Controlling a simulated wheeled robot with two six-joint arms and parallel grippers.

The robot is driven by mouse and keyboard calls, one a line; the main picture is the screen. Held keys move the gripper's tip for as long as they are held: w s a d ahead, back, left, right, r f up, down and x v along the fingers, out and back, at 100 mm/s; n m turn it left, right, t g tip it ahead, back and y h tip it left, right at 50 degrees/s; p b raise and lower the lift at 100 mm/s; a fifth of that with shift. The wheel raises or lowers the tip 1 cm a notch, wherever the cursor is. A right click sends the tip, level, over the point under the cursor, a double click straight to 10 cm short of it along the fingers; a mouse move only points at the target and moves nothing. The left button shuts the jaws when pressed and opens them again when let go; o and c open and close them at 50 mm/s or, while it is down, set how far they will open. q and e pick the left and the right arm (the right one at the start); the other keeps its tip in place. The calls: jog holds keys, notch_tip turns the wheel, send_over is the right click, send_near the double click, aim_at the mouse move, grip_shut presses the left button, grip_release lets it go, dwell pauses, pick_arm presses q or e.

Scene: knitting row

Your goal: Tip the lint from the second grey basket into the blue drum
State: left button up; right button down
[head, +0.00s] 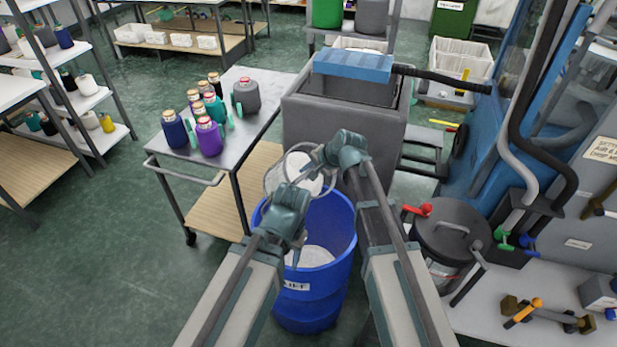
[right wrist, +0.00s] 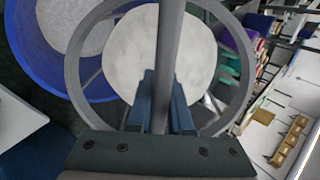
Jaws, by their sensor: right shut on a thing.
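My right gripper (head: 343,150) is shut on the bar across a round grey basket (head: 267,178), and the bar crosses between its fingers in the right wrist view (right wrist: 162,118). The basket holds a pale round mass of lint (right wrist: 200,70). It is above the far left rim of the blue drum (head: 308,310). The drum stands open below my arms, with pale material (head: 315,256) inside.
A metal cart (head: 250,145) with several yarn cones stands behind left. A big grey bin (head: 300,125) with a blue bar (head: 352,66) stands behind the drum. A dark lidded canister (head: 450,232) is close on the right, by a bench of tools. The floor at left is clear.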

jog(key=shift+w+a+f+t+y+b, duration=0.15)
jog(key=shift+f+t+y+b, duration=1.35)
jog(key=shift+b, duration=2.8)
jog(key=shift+w+a+f+t+y+b, duration=0.1)
jog(key=shift+f+t+y+b, duration=0.6)
jog(key=shift+f+b, duration=2.6)
jog(key=shift+w+a+f+t+y+b, duration=0.15)
jog(key=shift+f+t+y+b, duration=1)
jog(key=shift+b, duration=4.1)
jog(key=y+b, duration=0.1)
jog(key=b, duration=0.2)
jog(key=t+y+b, duration=0.1)
jog(key=b, duration=0.2)
jog(key=t+y+b, duration=0.1)
jog(key=b, duration=0.2)
jog(key=shift+f+y, duration=0.3)
jog(key=shift+y, duration=0.05)
jog(key=shift+r+t+y+b, duration=0.1)
jog(key=shift+t+y+b, duration=0.45)
jog(key=shift+b, duration=0.65)
